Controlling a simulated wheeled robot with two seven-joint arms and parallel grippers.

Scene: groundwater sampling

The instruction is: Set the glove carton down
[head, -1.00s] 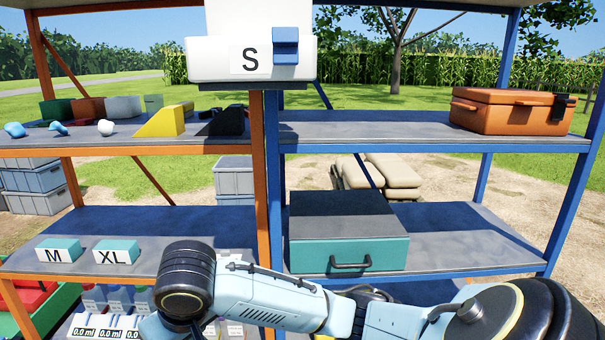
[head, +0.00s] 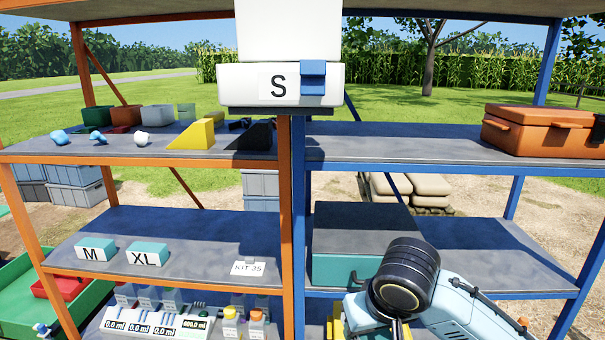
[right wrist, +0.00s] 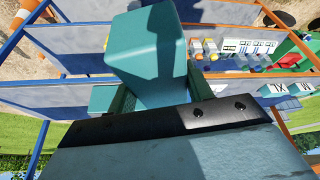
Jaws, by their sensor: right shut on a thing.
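A teal glove carton (right wrist: 145,55) is in my right gripper (right wrist: 160,92), which is shut on it with a finger on either side in the right wrist view. No label shows on its visible faces. Two other teal cartons, marked M (head: 95,249) and XL (head: 147,254), stand side by side on the left middle shelf (head: 195,225). My left gripper is not in view.
A large teal case (head: 350,225) stands behind my right wrist. A blue-orange post pair divides the bays. Bottles (head: 230,325) stand on the lower shelf.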

